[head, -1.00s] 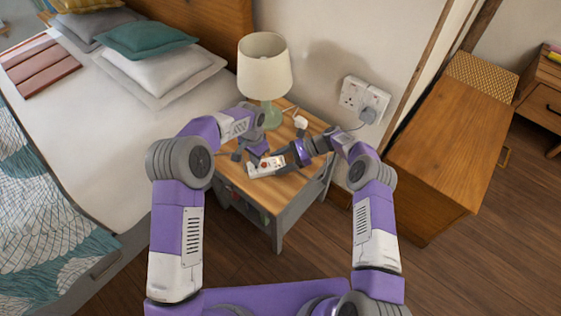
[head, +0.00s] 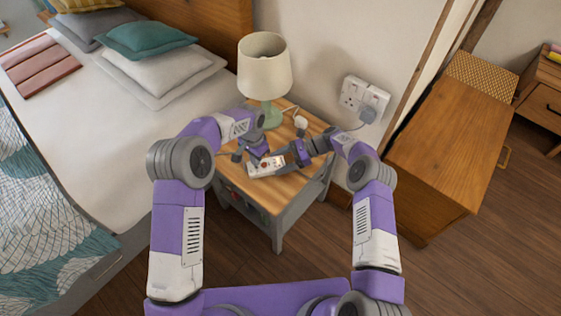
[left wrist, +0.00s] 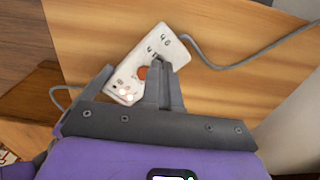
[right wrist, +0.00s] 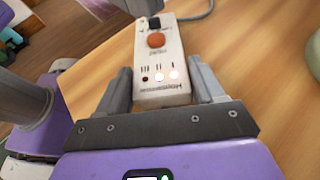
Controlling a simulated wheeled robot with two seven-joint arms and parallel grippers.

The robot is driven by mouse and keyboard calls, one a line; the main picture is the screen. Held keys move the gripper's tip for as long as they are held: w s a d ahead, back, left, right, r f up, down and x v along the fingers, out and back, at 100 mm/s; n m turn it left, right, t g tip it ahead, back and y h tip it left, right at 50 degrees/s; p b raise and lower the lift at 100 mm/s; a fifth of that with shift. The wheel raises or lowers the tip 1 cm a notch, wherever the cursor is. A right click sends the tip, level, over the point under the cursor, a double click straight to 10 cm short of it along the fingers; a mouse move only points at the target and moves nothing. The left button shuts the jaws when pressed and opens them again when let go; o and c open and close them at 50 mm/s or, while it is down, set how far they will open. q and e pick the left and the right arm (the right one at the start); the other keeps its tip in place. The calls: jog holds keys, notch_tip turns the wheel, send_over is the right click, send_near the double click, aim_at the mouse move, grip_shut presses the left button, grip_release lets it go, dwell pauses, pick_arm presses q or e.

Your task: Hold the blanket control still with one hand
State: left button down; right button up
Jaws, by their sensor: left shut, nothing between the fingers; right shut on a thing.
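The blanket control (head: 266,167) is a white handset on the bedside table (head: 292,189), with a cord, a red-orange button and small lights. In the right wrist view the control (right wrist: 160,68) lies between my right gripper's fingers (right wrist: 160,90), which are shut on its end with the lights. Two lights look white and one dark. My left gripper (left wrist: 165,72) is shut and empty, its fingertips over the control's face beyond the orange button (left wrist: 143,73). I cannot tell whether they touch it. The fingertips hide part of the control near its black switch (right wrist: 153,23).
A lamp (head: 264,68) with a green base stands at the back of the table. A white object (head: 300,122) with a cord sits behind the grippers. Wall sockets (head: 364,97) hold a grey plug. The bed (head: 110,125) is on the left, a wooden chest (head: 445,160) on the right.

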pick_arm(q)
jog(key=shift+f, duration=0.45)
jog(key=shift+s+a+f, duration=0.1)
jog(key=shift+s+a, duration=0.1)
jog(key=shift+a, duration=0.8)
dwell(0.5)
pick_arm(e)
jog(key=o, duration=1.3)
pick_arm(q)
notch_tip(320, 180, up, 6)
pick_arm(e)
jog(key=shift+d, duration=0.1)
